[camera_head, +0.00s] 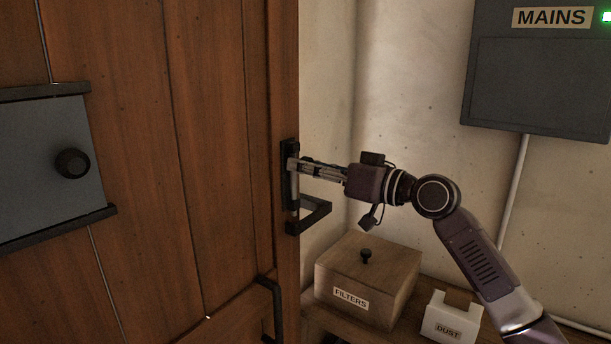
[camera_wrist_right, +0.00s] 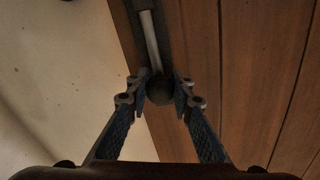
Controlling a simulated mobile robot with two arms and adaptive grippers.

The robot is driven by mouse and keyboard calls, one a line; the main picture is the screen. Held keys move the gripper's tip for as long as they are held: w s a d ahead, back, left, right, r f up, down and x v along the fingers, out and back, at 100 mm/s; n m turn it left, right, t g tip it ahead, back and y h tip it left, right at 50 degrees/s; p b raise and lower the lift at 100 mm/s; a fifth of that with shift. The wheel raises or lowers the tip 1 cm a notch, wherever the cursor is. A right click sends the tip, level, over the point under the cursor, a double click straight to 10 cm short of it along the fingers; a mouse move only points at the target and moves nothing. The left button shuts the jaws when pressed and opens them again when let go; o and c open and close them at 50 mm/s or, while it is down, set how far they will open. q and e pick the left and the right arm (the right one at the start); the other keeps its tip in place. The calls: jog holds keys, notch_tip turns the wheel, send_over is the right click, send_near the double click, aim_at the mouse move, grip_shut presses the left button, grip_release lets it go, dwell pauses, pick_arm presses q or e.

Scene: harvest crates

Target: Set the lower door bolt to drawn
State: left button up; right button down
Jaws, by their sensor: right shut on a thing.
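The door bolt (camera_head: 294,188) is a pale metal rod on a dark upright plate at the right edge of the wooden door. My right gripper (camera_head: 295,164) reaches it from the right, its fingers at the upper part of the bolt. In the right wrist view, my right gripper (camera_wrist_right: 161,88) is shut on the bolt's dark round knob (camera_wrist_right: 159,92), one finger on each side. The pale bolt rod (camera_wrist_right: 150,38) runs up from the knob. The fingers hide part of the bolt in the head view. My left gripper is not in view.
A dark angular bracket (camera_head: 312,216) juts out just below my gripper. A dark handle (camera_head: 272,305) is lower on the wooden door (camera_head: 215,130). A FILTERS box (camera_head: 385,279) and a DUST box (camera_head: 451,312) stand below my arm. A MAINS cabinet (camera_head: 540,85) hangs upper right.

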jog(key=shift+d+r, duration=0.1)
jog(key=shift+r, duration=0.35)
jog(key=c, duration=2)
grip_release()
jog(key=shift+c, duration=0.2)
jog(key=o, duration=0.4)
jog(key=shift+f, duration=0.15)
jog(key=v, duration=1.2)
